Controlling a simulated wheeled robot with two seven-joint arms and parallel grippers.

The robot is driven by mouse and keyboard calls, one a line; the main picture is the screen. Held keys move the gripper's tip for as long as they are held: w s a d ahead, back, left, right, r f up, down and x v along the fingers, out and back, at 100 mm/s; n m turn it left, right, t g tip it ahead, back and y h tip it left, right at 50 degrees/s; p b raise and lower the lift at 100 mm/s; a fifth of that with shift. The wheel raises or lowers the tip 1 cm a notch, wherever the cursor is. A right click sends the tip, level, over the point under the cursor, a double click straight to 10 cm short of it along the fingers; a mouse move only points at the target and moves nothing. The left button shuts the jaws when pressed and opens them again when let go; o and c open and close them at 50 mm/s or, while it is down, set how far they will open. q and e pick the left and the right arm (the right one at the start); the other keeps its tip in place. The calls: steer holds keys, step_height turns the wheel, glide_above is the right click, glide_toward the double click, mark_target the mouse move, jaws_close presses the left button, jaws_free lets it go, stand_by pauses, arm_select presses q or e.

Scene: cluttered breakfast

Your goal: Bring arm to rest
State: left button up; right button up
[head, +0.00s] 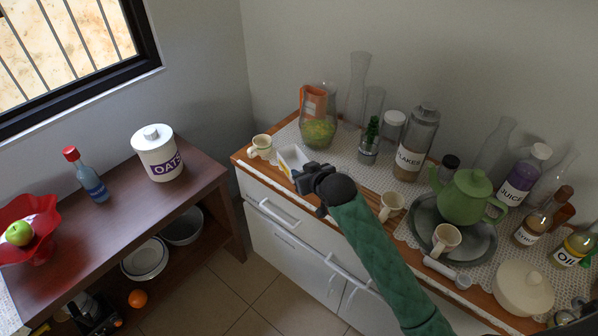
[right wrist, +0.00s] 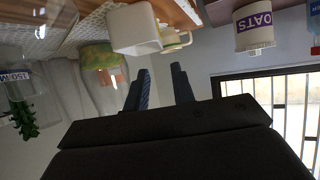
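My right arm, in a green sleeve, reaches in from the bottom right of the head view. Its black right gripper (head: 302,176) is over the front edge of the white cabinet's wooden top, close to a small white and yellow box (head: 293,158). In the right wrist view the two fingers (right wrist: 160,88) stand apart with nothing between them. The white box (right wrist: 134,28) shows just beyond the fingertips there, apart from them as far as I can tell. My left gripper is not in view.
The cabinet top is crowded: cream mugs (head: 261,146), a glass pitcher (head: 318,130), a flakes jar (head: 415,145), a green teapot (head: 465,196) on a round tray (head: 480,243). The brown table (head: 120,205) at left holds an oats canister (head: 158,155). Floor (head: 245,265) between is clear.

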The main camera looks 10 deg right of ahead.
steer(key=shift+s, duration=0.1)
stand_by(0.4)
steer(key=s+d+f+g+h, duration=0.1)
steer(key=s+d+f+g, duration=0.2)
steer(key=s, duration=0.9)
steer(key=s+f+m+g+h, duration=0.1)
steer(key=s+f+g, duration=0.3)
steer(key=s, duration=0.8)
steer(key=s+d+f+g+h, duration=0.15)
steer(key=s+f, duration=0.45)
steer(key=s, duration=0.6)
steer(key=s+a+f+g, duration=0.1)
steer(key=s+f, duration=0.1)
steer(key=f, duration=1.7)
steer(key=s+a+f+g, duration=0.1)
steer(key=s+a+f, duration=0.1)
steer(key=f, duration=1.7)
steer(key=shift+s+y, duration=0.45)
steer(key=shift+s, duration=0.2)
